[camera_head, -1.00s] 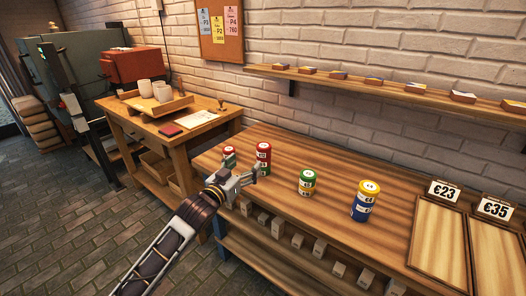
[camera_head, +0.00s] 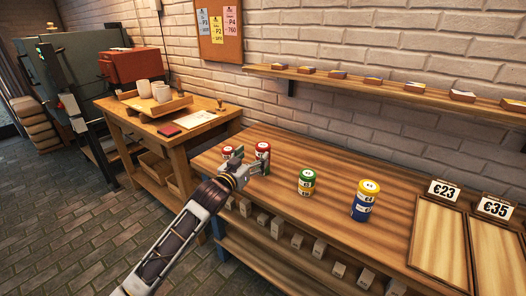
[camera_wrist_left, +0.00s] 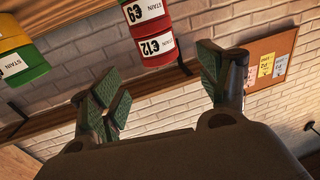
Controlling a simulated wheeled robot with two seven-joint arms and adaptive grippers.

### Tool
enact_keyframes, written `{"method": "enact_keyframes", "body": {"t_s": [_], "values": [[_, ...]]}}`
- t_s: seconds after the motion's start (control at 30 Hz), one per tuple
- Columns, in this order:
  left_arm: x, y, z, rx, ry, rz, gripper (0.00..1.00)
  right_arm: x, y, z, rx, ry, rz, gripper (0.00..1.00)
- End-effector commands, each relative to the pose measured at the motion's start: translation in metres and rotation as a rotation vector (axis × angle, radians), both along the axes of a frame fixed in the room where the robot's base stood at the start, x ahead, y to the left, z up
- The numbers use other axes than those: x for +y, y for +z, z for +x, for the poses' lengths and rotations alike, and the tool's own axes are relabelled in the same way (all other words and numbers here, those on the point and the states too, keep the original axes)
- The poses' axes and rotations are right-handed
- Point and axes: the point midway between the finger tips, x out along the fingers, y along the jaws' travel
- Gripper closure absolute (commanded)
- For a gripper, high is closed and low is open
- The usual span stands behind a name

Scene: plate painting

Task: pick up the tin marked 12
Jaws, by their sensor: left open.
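The tin marked 12 (camera_wrist_left: 156,48) is red with a white label and shows in the left wrist view, where the scene is upside down. It is the upper tin of a red stack, on a tin marked 9 (camera_wrist_left: 145,12). In the head view the red stack (camera_head: 263,149) stands on the long workbench, its lower part hidden by my gripper. My left gripper (camera_head: 252,160) is open and empty, on the near side of the stack. In the wrist view its fingers (camera_wrist_left: 164,88) are spread to either side of the tin marked 12, with nothing visibly gripped.
A shorter red tin (camera_head: 227,152) is left of the stack, partly hidden by my gripper. A green and yellow stack (camera_head: 306,182) and a blue and yellow stack (camera_head: 364,200) stand to the right. Wooden trays with price cards (camera_head: 442,191) are further right. The bench (camera_head: 340,160) between is clear.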

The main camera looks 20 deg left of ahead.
Motion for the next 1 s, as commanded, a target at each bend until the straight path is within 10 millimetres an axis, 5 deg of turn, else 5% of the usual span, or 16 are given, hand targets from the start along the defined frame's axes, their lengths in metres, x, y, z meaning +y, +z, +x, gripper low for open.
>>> {"method": "enact_keyframes", "body": {"t_s": [0.4,1.0], "values": [[-0.005,0.0,0.026,-0.001,0.0,-0.001,0.24,0.002,0.006,-0.006,0.012,0.001,0.006,0.29],[-0.006,0.001,0.032,-0.001,0.0,0.0,0.24,0.003,0.009,0.001,-0.004,0.0,0.007,0.29]]}}
